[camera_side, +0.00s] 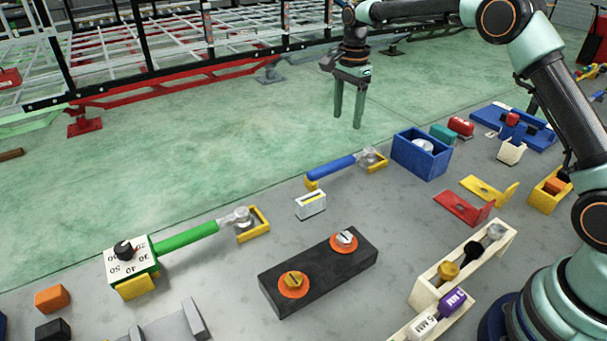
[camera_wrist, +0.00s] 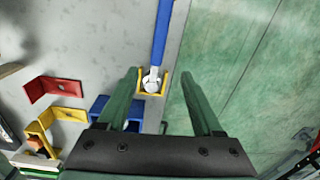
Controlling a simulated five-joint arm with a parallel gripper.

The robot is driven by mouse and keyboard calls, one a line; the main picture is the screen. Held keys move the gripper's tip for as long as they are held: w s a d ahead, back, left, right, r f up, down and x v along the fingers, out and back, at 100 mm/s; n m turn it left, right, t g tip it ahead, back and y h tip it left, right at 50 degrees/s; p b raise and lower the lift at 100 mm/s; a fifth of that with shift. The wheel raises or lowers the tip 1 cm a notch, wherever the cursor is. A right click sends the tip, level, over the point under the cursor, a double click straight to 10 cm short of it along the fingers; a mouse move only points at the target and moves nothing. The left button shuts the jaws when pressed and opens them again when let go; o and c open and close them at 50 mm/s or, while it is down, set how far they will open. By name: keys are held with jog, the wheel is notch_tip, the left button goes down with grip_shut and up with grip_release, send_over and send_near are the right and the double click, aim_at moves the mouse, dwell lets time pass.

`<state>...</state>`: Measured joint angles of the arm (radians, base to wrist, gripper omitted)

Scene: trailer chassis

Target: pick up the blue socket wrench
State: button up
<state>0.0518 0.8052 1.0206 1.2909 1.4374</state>
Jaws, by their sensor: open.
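The blue socket wrench (camera_side: 334,167) lies across low yellow rests on the grey surface, near the green floor's edge. Its metal head sits in the yellow holder (camera_side: 377,162) at its right end. In the wrist view the blue handle (camera_wrist: 162,30) runs up and out of the top edge, with the metal head (camera_wrist: 152,80) in the yellow holder below. My gripper (camera_side: 347,122) points down, open and empty, above the floor behind the wrench. In the wrist view the fingers (camera_wrist: 157,76) stand apart, with the wrench head showing between them. I see no contact with the wrench.
A blue box (camera_side: 421,155) stands right of the wrench head. A green-handled wrench (camera_side: 187,237) lies to the left. A black block with orange discs (camera_side: 320,272) is nearer.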

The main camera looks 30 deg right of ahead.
jog(key=f+m, duration=0.1)
jog(key=f, duration=0.1)
send_over(344, 159)
jog(key=f, duration=0.6)
jog(key=shift+w+f, duration=0.2)
jog(key=shift+w, duration=0.1)
jog(key=shift+s+f, duration=0.2)
jog(key=shift+f, duration=1.2)
jog(key=shift+s+f, duration=0.15)
jog(key=shift+f, duration=1.25)
jog(key=shift+r, duration=0.1)
grip_shut()
